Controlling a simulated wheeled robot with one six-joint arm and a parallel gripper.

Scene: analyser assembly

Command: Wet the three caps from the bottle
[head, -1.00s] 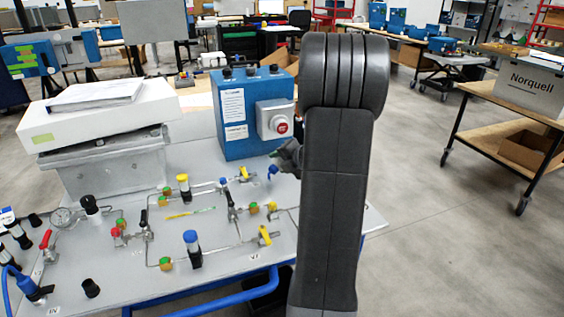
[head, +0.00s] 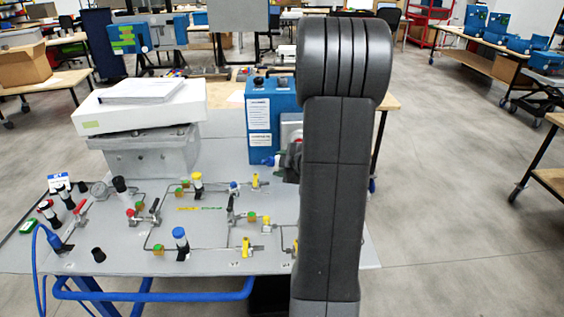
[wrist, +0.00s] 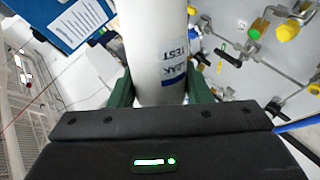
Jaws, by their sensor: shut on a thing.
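My gripper (wrist: 158,92) is shut on a white bottle (wrist: 158,40) with a "LEAK TEST" label, its green fingers on both sides of it. In the head view my arm hides the bottle and most of my gripper (head: 292,160). A small blue piece (head: 269,161) shows beside it. The grey panel (head: 215,262) carries tubing and upright fittings: one with a black top (head: 120,186), one with a yellow top (head: 197,180) and one with a blue top (head: 180,236). I cannot tell which parts are the three caps. The bottle's tip is out of the wrist view.
A blue box (head: 260,120) stands at the panel's back, partly behind my arm. A grey block (head: 150,155) with a white case (head: 140,112) on top is at back left. Yellow-handled valves (head: 246,246) stick up from the panel. Open floor lies at right.

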